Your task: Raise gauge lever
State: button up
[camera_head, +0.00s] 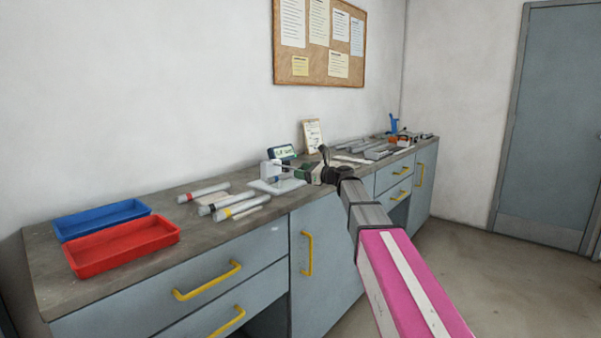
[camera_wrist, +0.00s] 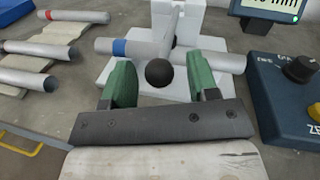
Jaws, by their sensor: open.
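The gauge has a white stand (camera_head: 277,184), whose base also shows in the wrist view (camera_wrist: 88,73). The lever's black ball knob (camera_wrist: 159,73) appears between the green fingers of my gripper (camera_wrist: 158,80), with a visible gap on each side. A light grey rod (camera_wrist: 175,28) runs upward behind the knob. A grey tube with a blue band (camera_wrist: 125,47) lies across the gauge, behind the knob. In the head view my gripper (camera_head: 312,173) is close to the gauge's right side. The gripper is open and holds nothing.
Loose tubes (camera_head: 215,200) lie left of the gauge, beyond them a red tray (camera_head: 125,246) and a blue tray (camera_head: 103,217). A gauge display (camera_head: 282,152) stands behind. A dark blue box with a knob (camera_wrist: 285,95) is close on the right in the wrist view.

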jog(key=shift+w+a, duration=0.2)
jog(key=shift+a, duration=0.25)
grip_shut()
jog(key=shift+r+h, duration=0.4)
jog(key=shift+r, duration=0.45)
jog(key=r+g+h, duration=0.1)
jog(key=r, duration=0.1)
jog(key=w+a+r+g+h, duration=0.1)
jog(key=r, duration=0.1)
jog(key=r+g+h, duration=0.1)
jog(key=r+h, duration=0.1)
jog(key=shift+w+a+r+m, duration=0.3)
jog(key=shift+w+a+m, duration=0.05)
jog(key=shift+m, duration=0.05)
jog(key=w+a+r+g+h, duration=0.2)
jog(key=w+a+r+h, duration=0.1)
jog(key=w+a+r, duration=0.2)
jog(key=shift+w+a+r+m+g+h, duration=0.3)
jog(key=shift+w+a+r+h, duration=0.1)
jog(key=shift+a+r, duration=0.8)
jog(key=shift+a+f, duration=0.1)
jog(key=shift+a, duration=0.05)
